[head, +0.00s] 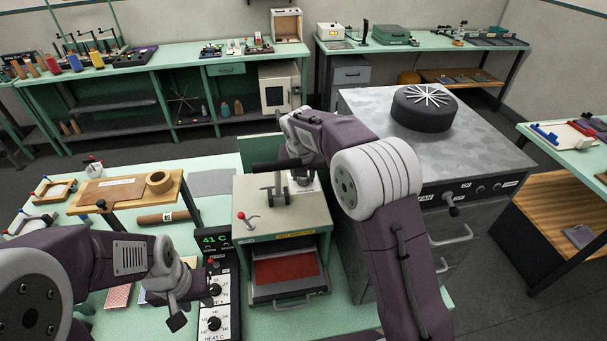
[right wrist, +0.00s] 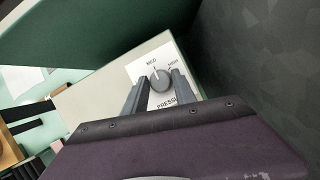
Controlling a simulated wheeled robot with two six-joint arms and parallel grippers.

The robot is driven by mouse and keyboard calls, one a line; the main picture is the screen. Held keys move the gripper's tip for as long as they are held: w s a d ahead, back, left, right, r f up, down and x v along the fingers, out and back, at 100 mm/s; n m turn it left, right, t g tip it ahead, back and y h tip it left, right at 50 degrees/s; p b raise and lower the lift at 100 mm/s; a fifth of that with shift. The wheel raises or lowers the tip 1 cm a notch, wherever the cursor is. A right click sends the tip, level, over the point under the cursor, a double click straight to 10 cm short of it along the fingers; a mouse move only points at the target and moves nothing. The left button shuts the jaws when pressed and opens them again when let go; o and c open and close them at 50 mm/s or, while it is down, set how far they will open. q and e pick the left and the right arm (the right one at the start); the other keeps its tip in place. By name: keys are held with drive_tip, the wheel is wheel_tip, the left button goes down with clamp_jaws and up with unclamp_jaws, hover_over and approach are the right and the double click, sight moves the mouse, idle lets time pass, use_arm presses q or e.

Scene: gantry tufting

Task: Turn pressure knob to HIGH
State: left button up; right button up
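The pressure knob (right wrist: 159,80) is a round grey dial on a white plate marked MED, HIGH and PRESSU…; the rest of the lettering is hidden. Its pointer mark is up near MED, left of HIGH. My right gripper (right wrist: 160,88) is open, with one finger on each side of the knob; I cannot tell whether they touch it. In the head view, the press (head: 255,215) carries the white plate on its top, partly hidden by my right arm. My left gripper (head: 188,302) hangs beside the heat control box (head: 205,262); its finger gap is unclear.
A red-knobbed lever (head: 242,216) stands on the press's front left. A green panel (right wrist: 85,30) rises behind the knob. A wooden stand with a tape roll (head: 159,181) is at left. A grey cabinet (head: 365,110) with a black round block (head: 424,108) stands at right.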

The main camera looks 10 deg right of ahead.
clamp_jaws()
drive_tip(key=shift+r+m+p, duration=0.2)
drive_tip(key=shift+m+p, duration=0.4)
drive_tip(key=shift+p, duration=0.3)
drive_tip(key=m+g+h+p, duration=0.1)
drive_tip(key=m+p, duration=0.3)
drive_tip(key=m+h+p, duration=0.1)
drive_tip(key=m+p, duration=0.2)
drive_tip(key=p, duration=0.2)
drive_tip(key=shift+w+a+r+m+g+h, duration=0.1)
drive_tip(key=shift+w+a+m+g+h, duration=0.1)
drive_tip(key=shift+m+g+h, duration=0.2)
drive_tip(key=shift+f+m+g+p, duration=0.2)
drive_tip(key=shift+m+g+p, duration=0.4)
drive_tip(key=shift+m+p, duration=0.85)
drive_tip(key=o, duration=1)
unclamp_jaws()
